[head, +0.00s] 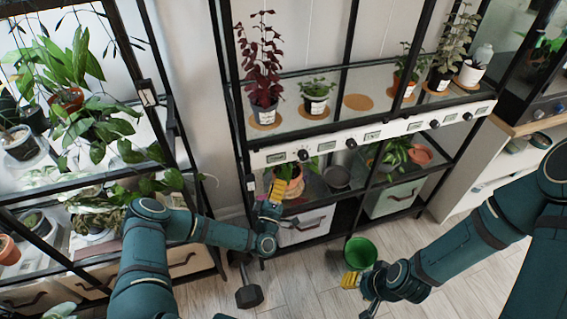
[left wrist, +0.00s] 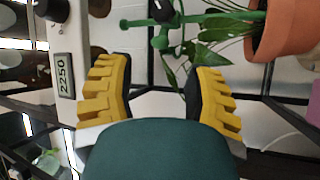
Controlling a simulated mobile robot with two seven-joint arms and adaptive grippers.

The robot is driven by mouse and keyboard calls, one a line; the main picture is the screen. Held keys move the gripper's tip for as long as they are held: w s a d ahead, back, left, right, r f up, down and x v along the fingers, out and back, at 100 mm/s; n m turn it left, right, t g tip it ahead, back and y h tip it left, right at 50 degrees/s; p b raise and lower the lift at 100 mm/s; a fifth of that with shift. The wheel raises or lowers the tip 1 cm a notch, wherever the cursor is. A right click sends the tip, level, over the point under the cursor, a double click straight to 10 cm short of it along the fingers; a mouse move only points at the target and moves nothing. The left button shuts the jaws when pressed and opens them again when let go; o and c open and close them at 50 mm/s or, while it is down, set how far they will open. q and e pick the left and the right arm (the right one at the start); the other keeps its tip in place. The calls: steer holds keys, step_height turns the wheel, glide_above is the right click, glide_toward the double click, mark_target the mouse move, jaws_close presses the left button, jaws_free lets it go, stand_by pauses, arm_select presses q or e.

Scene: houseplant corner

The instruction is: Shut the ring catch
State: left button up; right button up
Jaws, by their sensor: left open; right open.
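In the left wrist view a green plastic part (left wrist: 200,22), with a bar and a short stem, lies just beyond my fingertips beside a plant. It may be the ring catch; whether it is open or shut I cannot tell. My left gripper (left wrist: 160,75) is open, with its yellow fingers apart and nothing between them. In the head view my left gripper (head: 272,190) is in front of the lower shelf, by a potted plant (head: 288,170), and hides part of its pot. The catch is not clear there. My right gripper (head: 354,284) is open and empty, low by a green bucket (head: 362,252).
A terracotta pot (left wrist: 285,28) is at the upper right of the left wrist view. A black shelf frame (head: 240,130) and a white rail with knobs (head: 372,134) stand close above my left gripper.

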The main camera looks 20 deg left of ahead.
arm_select(q)
steer(key=b+x, duration=0.1)
steer(key=x, duration=0.8)
steer(key=shift+o, duration=0.3)
steer(key=shift+s, duration=0.1)
jaws_close()
steer(key=shift+d, duration=0.1)
